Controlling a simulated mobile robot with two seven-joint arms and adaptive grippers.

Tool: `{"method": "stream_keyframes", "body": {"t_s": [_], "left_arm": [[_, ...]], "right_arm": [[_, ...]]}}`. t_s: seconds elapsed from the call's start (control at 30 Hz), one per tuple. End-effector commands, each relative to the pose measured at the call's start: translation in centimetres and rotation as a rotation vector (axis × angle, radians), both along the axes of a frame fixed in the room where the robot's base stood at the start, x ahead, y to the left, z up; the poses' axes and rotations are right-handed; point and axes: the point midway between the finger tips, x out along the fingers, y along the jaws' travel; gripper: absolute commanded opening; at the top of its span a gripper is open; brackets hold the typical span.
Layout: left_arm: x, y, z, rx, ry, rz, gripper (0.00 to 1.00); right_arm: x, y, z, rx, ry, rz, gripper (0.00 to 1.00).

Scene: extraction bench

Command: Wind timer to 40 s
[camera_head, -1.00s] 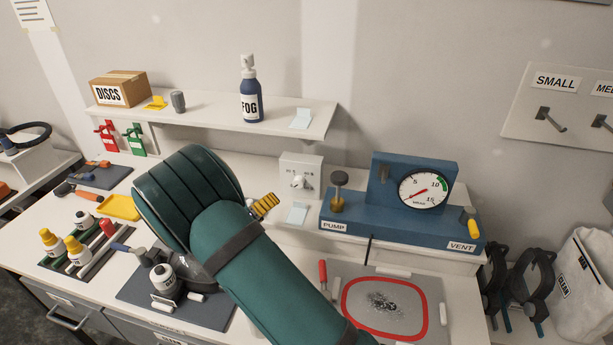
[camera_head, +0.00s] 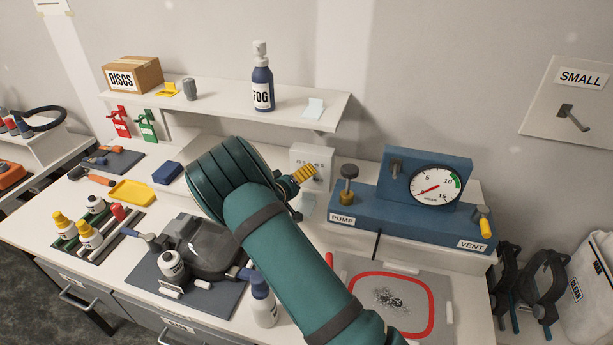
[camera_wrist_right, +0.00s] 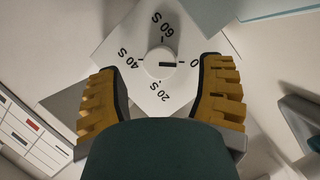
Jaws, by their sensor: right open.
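The timer (camera_head: 313,156) is a white box on the back of the bench, partly hidden behind my right gripper in the head view. In the right wrist view its face (camera_wrist_right: 118,55) carries the marks 0, 20 S, 40 S and 60 S around a round white knob (camera_wrist_right: 158,68). The knob's black line points at the 0 mark. My right gripper (camera_head: 303,174) is open, and its yellow ribbed fingers (camera_wrist_right: 163,95) stand on either side of the dial, with the knob between and beyond them, apparently untouched. My left gripper is out of view.
A blue pump and gauge unit (camera_head: 405,212) stands just right of the timer. Above is a shelf (camera_head: 220,107) with a FOG bottle (camera_head: 262,88) and a DISCS box (camera_head: 133,76). A grey mat (camera_head: 185,300) with tools lies left of my right arm.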

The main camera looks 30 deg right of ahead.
Motion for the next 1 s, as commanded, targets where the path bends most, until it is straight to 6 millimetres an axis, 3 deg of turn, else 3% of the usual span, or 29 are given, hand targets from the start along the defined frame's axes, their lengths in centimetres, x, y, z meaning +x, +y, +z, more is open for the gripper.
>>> {"method": "stream_keyframes", "body": {"t_s": [0.2, 0.57, 0.7, 0.77, 1.0], "left_arm": [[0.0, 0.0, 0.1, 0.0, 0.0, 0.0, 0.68], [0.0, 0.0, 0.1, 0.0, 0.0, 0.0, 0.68], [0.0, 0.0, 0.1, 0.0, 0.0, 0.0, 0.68], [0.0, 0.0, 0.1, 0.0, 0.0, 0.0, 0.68], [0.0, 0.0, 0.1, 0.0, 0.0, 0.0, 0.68]], "right_arm": [[0.7, -1.8, -0.4, -0.001, 0.0, -0.001, 0.68], [0.8, -2.1, -0.5, 0.0, 0.0, 0.0, 0.66], [0.8, -2.1, -0.5, 0.0, 0.0, 0.0, 0.17], [0.8, -2.1, -0.5, 0.0, 0.0, 0.0, 0.0], [0.8, -2.1, -0.5, 0.008, -0.01, 0.0, 0.0]]}}
